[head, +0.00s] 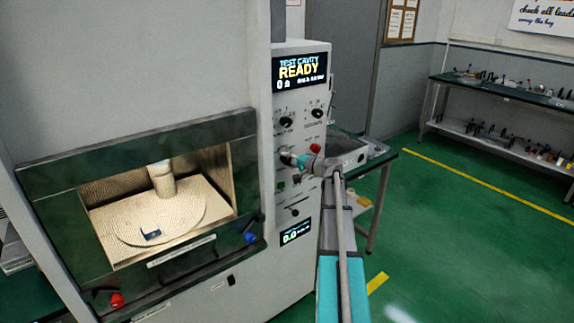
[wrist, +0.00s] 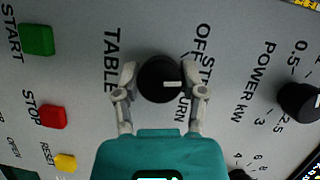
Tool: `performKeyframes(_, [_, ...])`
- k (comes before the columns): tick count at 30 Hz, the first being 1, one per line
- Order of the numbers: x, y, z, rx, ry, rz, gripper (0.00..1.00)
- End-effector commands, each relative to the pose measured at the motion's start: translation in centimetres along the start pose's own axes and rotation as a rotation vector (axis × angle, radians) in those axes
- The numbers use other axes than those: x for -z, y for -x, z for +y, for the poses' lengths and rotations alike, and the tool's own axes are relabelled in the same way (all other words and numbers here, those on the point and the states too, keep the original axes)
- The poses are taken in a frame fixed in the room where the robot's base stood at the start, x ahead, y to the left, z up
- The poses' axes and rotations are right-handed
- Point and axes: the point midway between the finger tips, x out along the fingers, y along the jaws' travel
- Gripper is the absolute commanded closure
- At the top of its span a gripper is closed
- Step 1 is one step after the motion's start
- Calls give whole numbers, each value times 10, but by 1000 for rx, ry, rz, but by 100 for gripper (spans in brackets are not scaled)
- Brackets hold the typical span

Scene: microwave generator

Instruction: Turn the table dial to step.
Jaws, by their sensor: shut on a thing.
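The table dial (wrist: 157,72) is a round black knob with a white pointer mark, beside the printed word TABLE. Its position labels read OFF, STEP and TURN; my right finger partly covers them. The pointer mark lies on the side toward these labels, but I cannot tell exactly which one it meets. My gripper (wrist: 162,82) is shut on the dial, with one finger on each side. In the head view my gripper (head: 300,161) is at the control panel (head: 290,210) and hides most of the dial.
A power knob (wrist: 299,100) is to the right in the wrist view. Green start (wrist: 36,40), red stop (wrist: 52,116) and yellow reset (wrist: 65,162) buttons are to the left. The display (head: 300,70) reads TEST CAVITY READY. The open-fronted cavity holds a round turntable (head: 188,212).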

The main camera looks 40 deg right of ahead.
Motion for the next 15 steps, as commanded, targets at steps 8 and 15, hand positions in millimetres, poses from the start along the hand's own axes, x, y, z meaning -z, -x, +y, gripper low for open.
performKeyframes(8, [0, 0, 2, 60, -147, 0, 94])
performKeyframes(15, [0, 0, 0, 78, -194, 0, 94])
